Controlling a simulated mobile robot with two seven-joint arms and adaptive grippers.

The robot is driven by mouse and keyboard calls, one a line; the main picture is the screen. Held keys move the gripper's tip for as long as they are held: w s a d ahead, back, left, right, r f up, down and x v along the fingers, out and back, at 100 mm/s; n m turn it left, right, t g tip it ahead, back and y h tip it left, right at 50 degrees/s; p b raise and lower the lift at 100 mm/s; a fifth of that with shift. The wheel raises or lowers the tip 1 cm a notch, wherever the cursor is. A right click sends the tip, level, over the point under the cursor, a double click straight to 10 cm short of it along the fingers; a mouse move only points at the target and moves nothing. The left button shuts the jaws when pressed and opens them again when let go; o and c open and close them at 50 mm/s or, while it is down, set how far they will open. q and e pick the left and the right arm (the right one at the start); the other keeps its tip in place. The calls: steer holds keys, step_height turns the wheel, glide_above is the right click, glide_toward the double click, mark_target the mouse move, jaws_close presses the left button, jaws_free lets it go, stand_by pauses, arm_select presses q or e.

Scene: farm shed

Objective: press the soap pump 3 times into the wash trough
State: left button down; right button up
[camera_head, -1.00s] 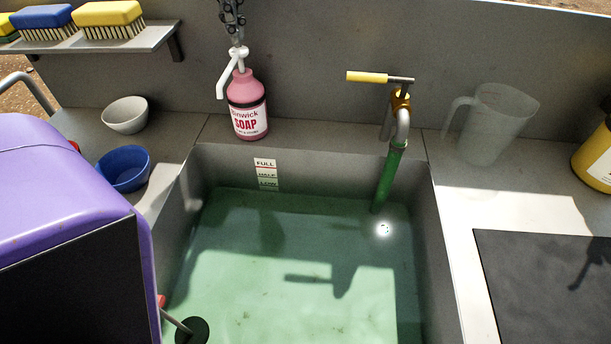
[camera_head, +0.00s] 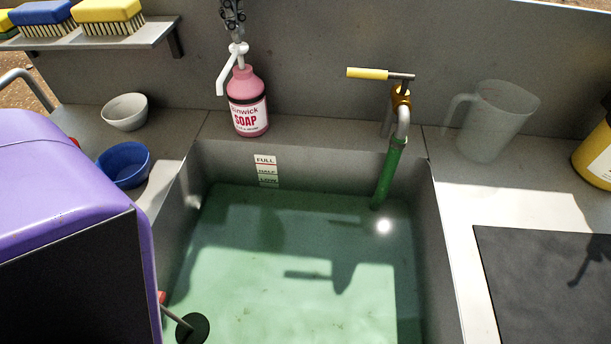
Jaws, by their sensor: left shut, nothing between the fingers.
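The pink soap bottle (camera_head: 246,88) with a black band and a white label stands upright on the ledge behind the wash trough (camera_head: 310,153). Its white pump head (camera_head: 238,50) has a spout slanting down to the left, over the ledge. My left gripper (camera_head: 235,33) comes in from the top edge, shut and empty, with its tips right above the pump head. I cannot tell whether they touch it. The trough holds green-tinted water; no soap shows at the spout. My right gripper is out of view.
A brass tap (camera_head: 400,100) with a yellow handle and green hose stands right of the bottle. A clear jug (camera_head: 492,122) is further right. A white bowl (camera_head: 125,112) and blue bowl (camera_head: 124,166) sit left. A brush shelf (camera_head: 140,38) is upper left.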

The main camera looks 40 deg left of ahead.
mark_target(238, 46)
arm_select(q)
steer(key=shift+f, duration=0.2)
steer(key=shift+f+b, duration=0.35)
steer(key=shift+f, duration=0.7)
steer(key=shift+f+b, duration=0.4)
steer(key=shift+f, duration=0.85)
steer(key=shift+r, duration=0.1)
steer(key=shift+r+p, duration=0.35)
steer(key=shift+r, duration=0.3)
steer(key=shift+r+p, duration=0.7)
steer(key=shift+r, duration=1.05)
steer(key=shift+f, duration=0.2)
